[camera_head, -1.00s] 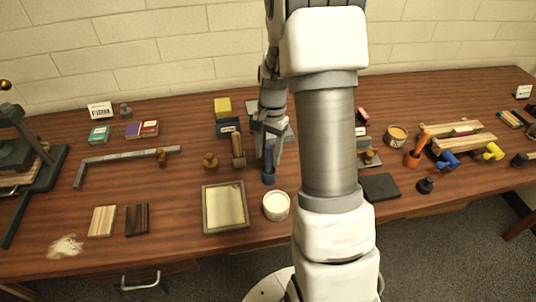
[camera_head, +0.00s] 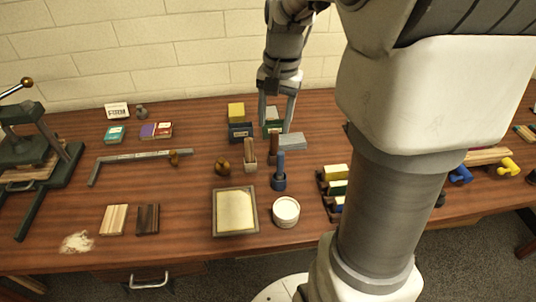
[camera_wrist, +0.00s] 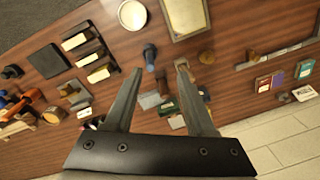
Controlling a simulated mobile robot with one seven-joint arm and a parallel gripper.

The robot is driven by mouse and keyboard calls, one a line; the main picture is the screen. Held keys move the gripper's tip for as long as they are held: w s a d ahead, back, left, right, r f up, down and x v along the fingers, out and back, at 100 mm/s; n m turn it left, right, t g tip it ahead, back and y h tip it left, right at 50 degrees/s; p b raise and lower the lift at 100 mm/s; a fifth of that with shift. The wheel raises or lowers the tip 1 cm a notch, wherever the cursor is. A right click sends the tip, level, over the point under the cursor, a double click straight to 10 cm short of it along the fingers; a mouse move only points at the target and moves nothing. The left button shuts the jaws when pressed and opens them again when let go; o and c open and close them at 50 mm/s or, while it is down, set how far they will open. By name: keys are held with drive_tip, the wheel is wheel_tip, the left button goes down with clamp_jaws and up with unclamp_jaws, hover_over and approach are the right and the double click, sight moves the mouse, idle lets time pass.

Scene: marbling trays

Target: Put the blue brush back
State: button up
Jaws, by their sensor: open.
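The blue brush (camera_head: 281,160) stands upright with its handle up in a dark blue holder (camera_head: 279,183) on the wooden table. The brush also shows from above in the wrist view (camera_wrist: 150,53), near the left fingertip there. My gripper (camera_head: 276,122) is open and empty, above the table behind the brush and apart from it. In the wrist view my gripper's two fingers (camera_wrist: 160,70) are spread, with nothing between the tips. The lower end of the brush is hidden inside the holder.
A shallow framed tray (camera_head: 217,212) and a white tub (camera_head: 286,211) stand in front of the brush. Brown-handled tools (camera_head: 250,152) stand to its left, grey blocks (camera_head: 291,141) behind it.

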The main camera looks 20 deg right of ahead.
drive_tip(key=s+a+r+n+t, duration=0.2)
drive_tip(key=s+a+n, duration=0.2)
drive_tip(key=s, duration=0.3)
drive_tip(key=s+a+r+n+t, duration=0.2)
drive_tip(key=s+a+r+n, duration=0.1)
drive_tip(key=s, duration=0.5)
drive_tip(key=shift+s+a+r+n+t+h, duration=0.3)
drive_tip(key=shift+a+r+n+t, duration=0.1)
drive_tip(key=shift+a+n, duration=0.5)
